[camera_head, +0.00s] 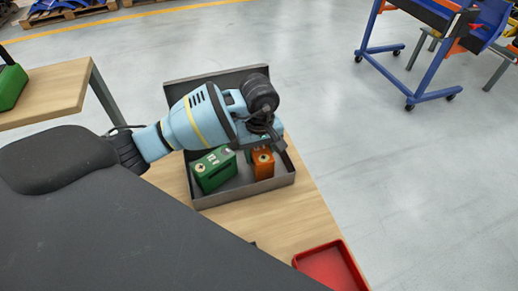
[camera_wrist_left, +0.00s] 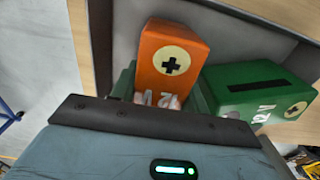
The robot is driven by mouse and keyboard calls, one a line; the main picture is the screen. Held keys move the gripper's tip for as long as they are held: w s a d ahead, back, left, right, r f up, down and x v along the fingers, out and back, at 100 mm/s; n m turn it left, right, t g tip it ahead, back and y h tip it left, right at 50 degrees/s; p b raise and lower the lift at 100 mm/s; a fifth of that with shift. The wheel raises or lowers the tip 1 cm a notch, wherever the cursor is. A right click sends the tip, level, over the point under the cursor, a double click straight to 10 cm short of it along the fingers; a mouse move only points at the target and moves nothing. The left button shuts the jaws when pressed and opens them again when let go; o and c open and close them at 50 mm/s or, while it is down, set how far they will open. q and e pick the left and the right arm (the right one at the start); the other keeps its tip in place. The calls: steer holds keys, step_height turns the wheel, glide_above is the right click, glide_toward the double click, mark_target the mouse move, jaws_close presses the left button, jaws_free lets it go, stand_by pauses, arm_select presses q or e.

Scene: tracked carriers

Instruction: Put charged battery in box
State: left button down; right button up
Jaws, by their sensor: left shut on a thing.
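A grey open box (camera_head: 245,193) stands on a wooden table. An orange battery (camera_head: 263,164) is upright inside its right part. A green battery (camera_head: 214,169) sits in the box to its left. My left gripper (camera_head: 262,149) reaches over the box and is shut on the orange battery. In the left wrist view the orange battery (camera_wrist_left: 170,60) shows a black plus on a cream disc, with green finger parts on both sides. The green battery (camera_wrist_left: 262,92) is close beside it there. Whether the orange battery touches the box floor is hidden. My right gripper is not in view.
A red tray (camera_head: 330,266) lies on the wooden table (camera_head: 280,222) near the front. Another wooden table (camera_head: 48,92) at the left bears a green object (camera_head: 10,86). A blue trolley (camera_head: 420,85) stands at the back right. The floor between is clear.

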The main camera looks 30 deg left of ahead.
arm_select(q)
steer(key=shift+w+r, duration=0.1)
steer(key=shift+r, duration=0.05)
steer(key=c, duration=0.7)
jaws_free()
steer(key=shift+f, duration=0.25)
steer(key=shift+r, duration=3.9)
